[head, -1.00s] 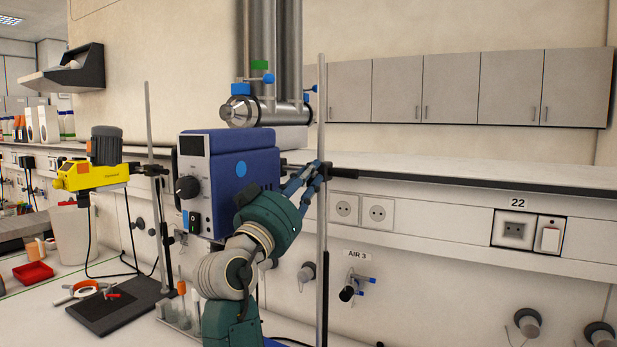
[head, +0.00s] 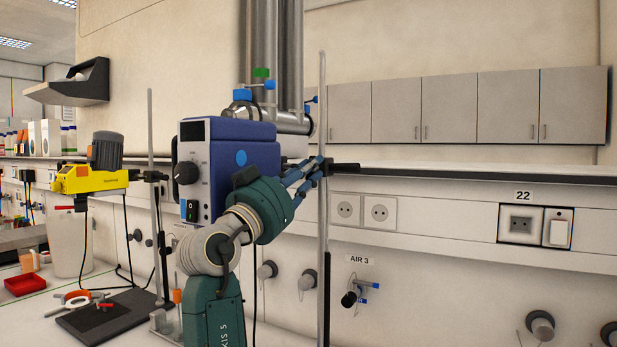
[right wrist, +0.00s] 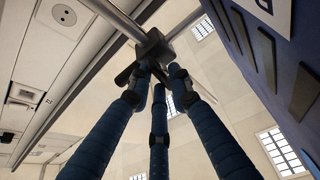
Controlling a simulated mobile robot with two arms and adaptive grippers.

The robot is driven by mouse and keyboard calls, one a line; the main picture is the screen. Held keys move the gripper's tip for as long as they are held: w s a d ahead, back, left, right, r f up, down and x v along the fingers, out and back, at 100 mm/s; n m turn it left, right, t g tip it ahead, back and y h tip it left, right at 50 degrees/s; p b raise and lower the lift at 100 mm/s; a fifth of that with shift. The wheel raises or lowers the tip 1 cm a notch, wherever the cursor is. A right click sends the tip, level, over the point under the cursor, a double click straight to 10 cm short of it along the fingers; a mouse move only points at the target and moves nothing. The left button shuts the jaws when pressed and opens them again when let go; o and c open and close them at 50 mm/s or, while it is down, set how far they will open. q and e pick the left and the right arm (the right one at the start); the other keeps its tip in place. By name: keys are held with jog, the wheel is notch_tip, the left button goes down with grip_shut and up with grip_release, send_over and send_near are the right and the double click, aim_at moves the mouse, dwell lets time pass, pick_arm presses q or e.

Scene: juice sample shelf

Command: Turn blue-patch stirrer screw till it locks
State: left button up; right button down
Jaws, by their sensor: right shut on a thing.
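The stirrer (head: 250,135) is a blue box with a grey front, a black knob and a round blue patch (head: 240,157) on its side. It is held at a tall metal rod (head: 323,110). My right gripper (head: 320,166) reaches behind the stirrer to the clamp at the rod. In the right wrist view its three blue fingers (right wrist: 150,85) close around the dark screw (right wrist: 125,76) at the clamp block (right wrist: 154,46). The fingertips partly hide the screw, and its turn position cannot be told. My left gripper is out of view.
A yellow stirrer (head: 88,181) hangs on another rod (head: 151,120) at the left. A dark base plate (head: 105,318), a red tray (head: 24,284) and a white bin (head: 72,245) are on the bench. A shelf edge (head: 450,175) runs behind the rod.

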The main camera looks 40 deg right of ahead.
jog(key=c, duration=1.5)
grip_release()
jog(key=shift+s, duration=0.1)
jog(key=shift+a, duration=0.1)
jog(key=a, duration=0.4)
jog(key=s+a, duration=0.1)
jog(key=a, duration=0.3)
jog(key=s+a, duration=0.1)
jog(key=a, duration=0.4)
jog(key=shift+s+f, duration=0.2)
jog(key=shift+d, duration=0.1)
